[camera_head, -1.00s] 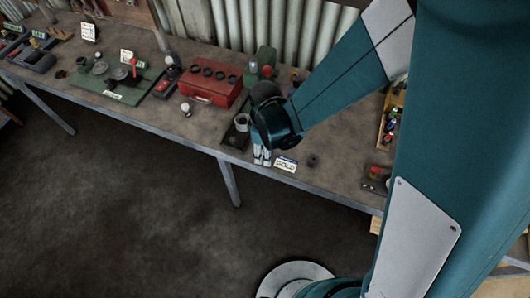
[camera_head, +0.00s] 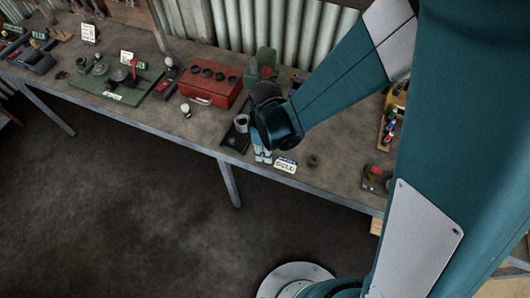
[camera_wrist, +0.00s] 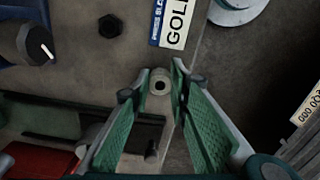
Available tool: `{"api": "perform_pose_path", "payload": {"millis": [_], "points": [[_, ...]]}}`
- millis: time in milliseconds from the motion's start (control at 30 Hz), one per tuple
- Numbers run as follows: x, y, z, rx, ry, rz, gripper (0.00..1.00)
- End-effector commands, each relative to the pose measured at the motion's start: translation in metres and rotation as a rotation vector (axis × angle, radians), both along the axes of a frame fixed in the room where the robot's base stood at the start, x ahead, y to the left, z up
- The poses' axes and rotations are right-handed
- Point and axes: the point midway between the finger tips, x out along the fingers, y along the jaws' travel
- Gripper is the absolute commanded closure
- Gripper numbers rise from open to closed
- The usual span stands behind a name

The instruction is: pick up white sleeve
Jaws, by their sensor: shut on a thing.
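A small pale sleeve (camera_wrist: 160,84) with a dark hole in its end sits between the fingertips of my gripper (camera_wrist: 166,76) in the wrist view. My gripper is shut on it. The sleeve cannot be made out there. I cannot tell whether it touches the bench.

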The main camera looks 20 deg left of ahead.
Motion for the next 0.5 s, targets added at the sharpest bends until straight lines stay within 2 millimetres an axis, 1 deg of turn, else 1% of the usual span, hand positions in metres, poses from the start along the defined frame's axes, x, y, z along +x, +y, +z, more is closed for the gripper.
{"api": "perform_pose_path", "payload": {"millis": [267, 500], "points": [[0.000, 0.000, 0.015, 0.000, 0.000, 0.000, 0.88], [0.000, 0.000, 0.038, 0.000, 0.000, 0.000, 0.88]]}}
